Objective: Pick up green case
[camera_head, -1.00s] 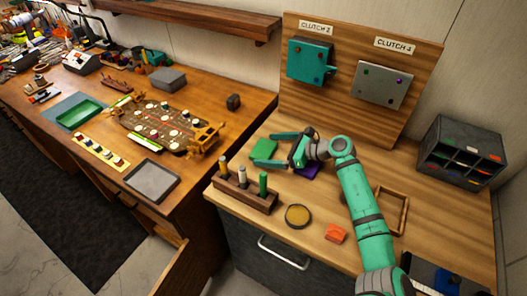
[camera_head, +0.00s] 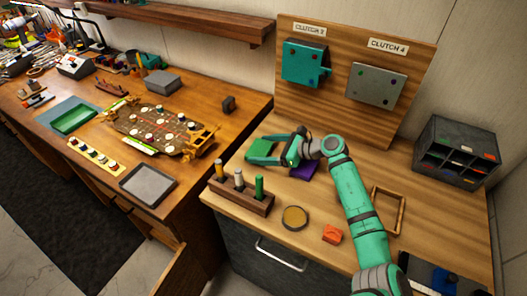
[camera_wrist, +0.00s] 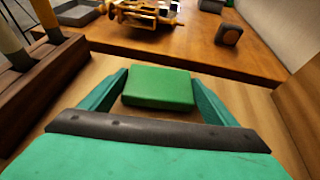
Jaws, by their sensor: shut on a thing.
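The green case (camera_wrist: 158,88) is a small flat box on the wooden cabinet top. In the wrist view it sits between the two teal fingers of my gripper (camera_wrist: 160,95). In the head view the green case (camera_head: 262,148) is at the cabinet's left side, with my gripper (camera_head: 265,147) around it from the right. My gripper is shut on the case's two sides. The case looks level, and I cannot tell if it is lifted off the surface.
A wooden holder (camera_head: 238,197) with several upright cylinders stands just in front of the case. A purple item (camera_head: 303,171) lies beneath my wrist. A round dish (camera_head: 295,217), an orange piece (camera_head: 332,234) and a wooden frame (camera_head: 387,209) are nearer the front and right.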

